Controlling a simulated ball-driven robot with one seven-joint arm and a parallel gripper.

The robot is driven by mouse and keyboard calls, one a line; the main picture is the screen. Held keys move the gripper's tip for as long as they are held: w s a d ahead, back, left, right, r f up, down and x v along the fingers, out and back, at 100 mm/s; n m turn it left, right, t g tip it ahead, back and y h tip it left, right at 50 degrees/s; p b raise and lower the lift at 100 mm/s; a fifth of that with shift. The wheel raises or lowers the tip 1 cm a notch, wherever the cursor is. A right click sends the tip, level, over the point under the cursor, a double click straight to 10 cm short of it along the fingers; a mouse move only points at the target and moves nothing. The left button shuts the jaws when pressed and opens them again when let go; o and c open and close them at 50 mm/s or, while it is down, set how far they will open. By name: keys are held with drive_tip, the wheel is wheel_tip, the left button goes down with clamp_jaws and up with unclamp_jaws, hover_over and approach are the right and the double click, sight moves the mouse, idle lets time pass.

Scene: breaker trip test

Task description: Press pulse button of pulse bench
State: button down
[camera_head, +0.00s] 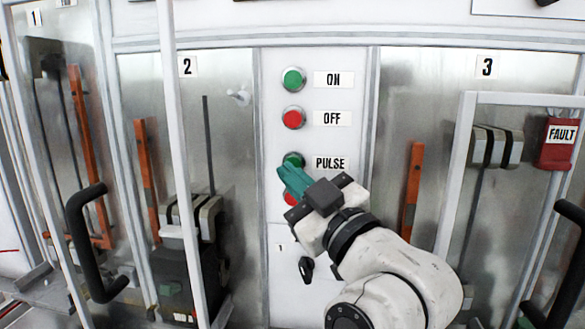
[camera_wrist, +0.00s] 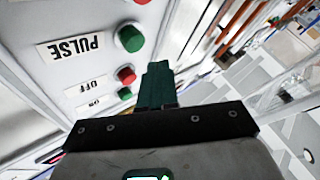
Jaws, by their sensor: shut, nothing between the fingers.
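The green pulse button (camera_head: 293,158) is on the white center panel, left of its PULSE label (camera_head: 330,163). My gripper (camera_head: 286,172) is shut and empty, its teal fingers pointing at the panel just below that button and covering its lower edge in the head view. In the wrist view the pulse button (camera_wrist: 130,38) stands out beside the upside-down PULSE label (camera_wrist: 77,48). The teal fingertips (camera_wrist: 157,66) show to the right of and below it there, with a visible gap between. Whether the button is pressed in does not show.
Above it are a green ON button (camera_head: 294,80) and a red OFF button (camera_head: 293,118). Another red button (camera_head: 290,199) below is partly hidden by my gripper. Numbered bays with black handles (camera_head: 84,240) flank the panel. A red FAULT box (camera_head: 558,143) is at right.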

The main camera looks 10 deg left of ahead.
drive_tip(key=shift+w, duration=0.75)
drive_tip(key=shift+w, duration=0.1)
idle(1.5)
drive_tip(key=shift+w, duration=0.3)
drive_tip(key=shift+w+b, duration=0.35)
drive_tip(key=shift+w, duration=0.2)
idle(1.0)
drive_tip(key=shift+s, duration=0.95)
drive_tip(key=shift+s+p, duration=0.35)
drive_tip(key=shift+s, duration=2.15)
